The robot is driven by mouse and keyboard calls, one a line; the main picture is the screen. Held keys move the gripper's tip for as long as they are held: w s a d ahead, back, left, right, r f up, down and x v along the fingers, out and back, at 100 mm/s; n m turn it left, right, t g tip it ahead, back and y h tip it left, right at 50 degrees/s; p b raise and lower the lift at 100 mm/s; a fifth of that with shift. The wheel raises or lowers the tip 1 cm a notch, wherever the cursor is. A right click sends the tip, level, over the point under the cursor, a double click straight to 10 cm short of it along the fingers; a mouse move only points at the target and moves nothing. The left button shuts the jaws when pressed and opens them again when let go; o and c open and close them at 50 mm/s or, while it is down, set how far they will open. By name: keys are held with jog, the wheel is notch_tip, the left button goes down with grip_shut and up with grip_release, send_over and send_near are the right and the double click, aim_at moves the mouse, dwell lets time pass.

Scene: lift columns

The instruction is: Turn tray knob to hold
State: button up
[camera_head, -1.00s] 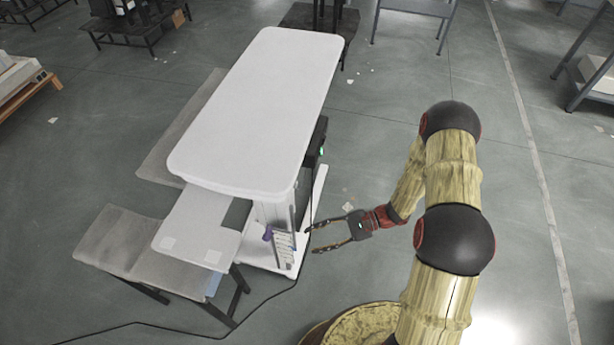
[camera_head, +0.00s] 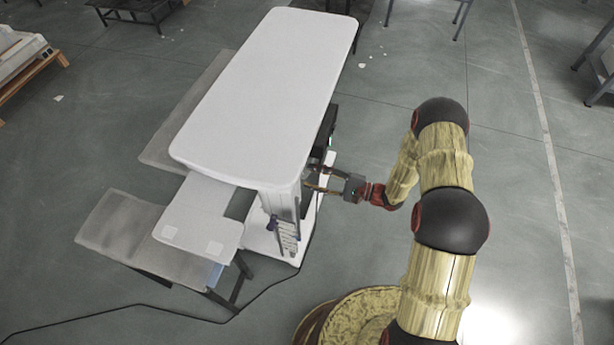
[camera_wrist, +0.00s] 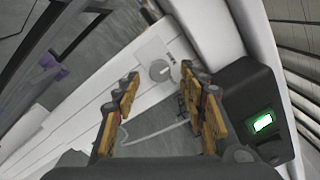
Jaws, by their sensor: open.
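A round grey knob (camera_wrist: 160,70) sits on a pale plate on the white column of the cart. In the wrist view it lies ahead of my gripper (camera_wrist: 158,92), roughly between the two fingertips and apart from them. My gripper is open and empty. In the head view my gripper (camera_head: 306,178) reaches in beside the column, just under the right edge of the white worktop (camera_head: 262,95). The knob is hidden there. A white pull-out tray (camera_head: 200,215) extends below the worktop's front. I cannot read any knob marking.
A black box with a lit green screen (camera_wrist: 262,122) is close to the right finger. A purple-blue part (camera_head: 271,224) is on the column's front. A dark cable (camera_head: 270,290) runs over the floor. A grey bench (camera_head: 120,228) stands at the left.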

jog(key=shift+x, duration=1.25)
jog(key=shift+c, duration=0.9)
grip_shut()
